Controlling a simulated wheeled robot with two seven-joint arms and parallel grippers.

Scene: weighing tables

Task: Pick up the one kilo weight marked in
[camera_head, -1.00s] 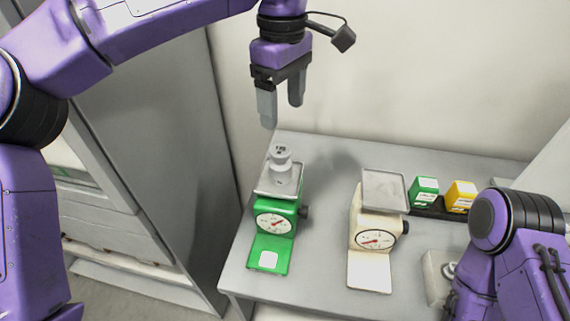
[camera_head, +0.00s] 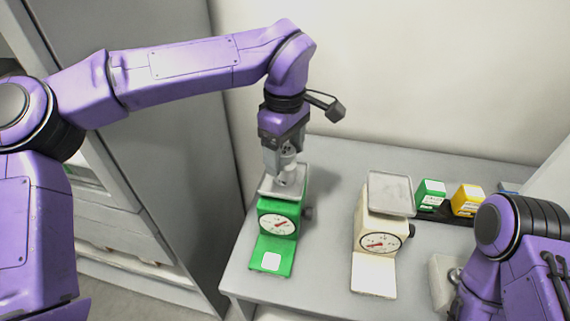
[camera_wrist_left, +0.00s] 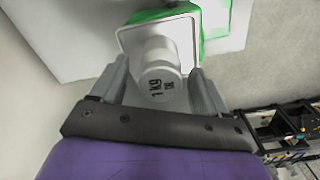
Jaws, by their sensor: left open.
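The one kilo weight (camera_wrist_left: 161,80) is a pale grey metal cylinder with a knob, marked "1kg" on its top in the left wrist view. It stands upright on the pan of the green scale (camera_head: 276,225), and its lower part (camera_head: 287,176) shows in the head view. My left gripper (camera_head: 283,168) is down at the weight, pointing downward. Its two fingers (camera_wrist_left: 158,90) are open, one on each side of the knob, with gaps visible. My right arm shows at the lower right of the head view, but its gripper is not visible.
A cream scale (camera_head: 377,238) with an empty pan stands to the right. A green box (camera_head: 430,193) and a yellow box (camera_head: 467,199) sit in a black holder farther right. The grey table (camera_head: 330,255) is bare between the scales. A wall rises behind the table.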

